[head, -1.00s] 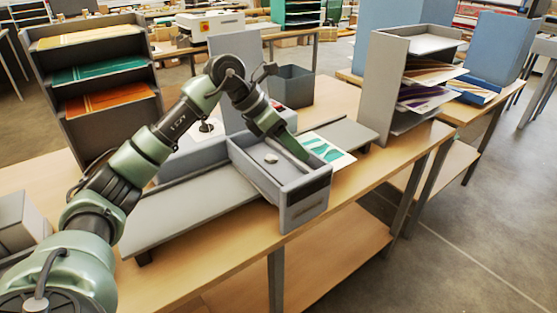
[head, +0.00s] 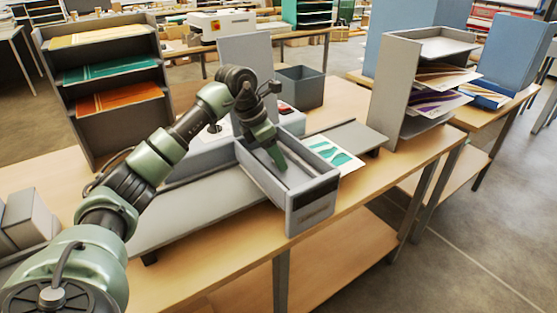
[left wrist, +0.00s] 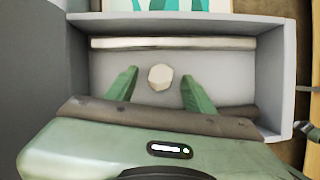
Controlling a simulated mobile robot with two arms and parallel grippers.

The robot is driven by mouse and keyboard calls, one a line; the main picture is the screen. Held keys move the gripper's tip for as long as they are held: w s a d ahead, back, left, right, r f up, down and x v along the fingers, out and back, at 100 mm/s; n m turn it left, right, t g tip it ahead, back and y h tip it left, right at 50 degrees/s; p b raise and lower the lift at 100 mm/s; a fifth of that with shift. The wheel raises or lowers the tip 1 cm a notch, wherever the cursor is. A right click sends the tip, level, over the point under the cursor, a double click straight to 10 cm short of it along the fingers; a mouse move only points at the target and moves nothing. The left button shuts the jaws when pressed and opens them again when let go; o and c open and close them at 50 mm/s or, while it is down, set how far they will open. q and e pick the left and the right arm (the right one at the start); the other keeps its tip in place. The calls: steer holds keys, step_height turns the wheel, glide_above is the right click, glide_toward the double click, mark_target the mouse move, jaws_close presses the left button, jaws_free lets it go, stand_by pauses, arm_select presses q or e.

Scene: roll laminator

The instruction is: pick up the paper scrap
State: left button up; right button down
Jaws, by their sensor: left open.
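The paper scrap (left wrist: 160,77) is a small pale many-sided piece inside the open grey drawer (left wrist: 220,62) of the laminator. In the left wrist view it lies between the two green fingertips of my left gripper (left wrist: 158,80), with clear space on both sides. The jaws are open. In the head view my left gripper (head: 279,158) points down into the drawer (head: 313,207), and the scrap is hidden there by the gripper. How far the fingertips are above the drawer floor I cannot tell. My right gripper is not in view.
A pale bar (left wrist: 170,43) runs along the drawer's far side. A printed sheet (head: 334,154) lies on the laminator's outfeed plate (head: 355,137). A dark bin (head: 300,88) stands behind. Paper racks stand at left (head: 105,100) and right (head: 398,80).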

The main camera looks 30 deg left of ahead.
arm_select(q)
jaws_close()
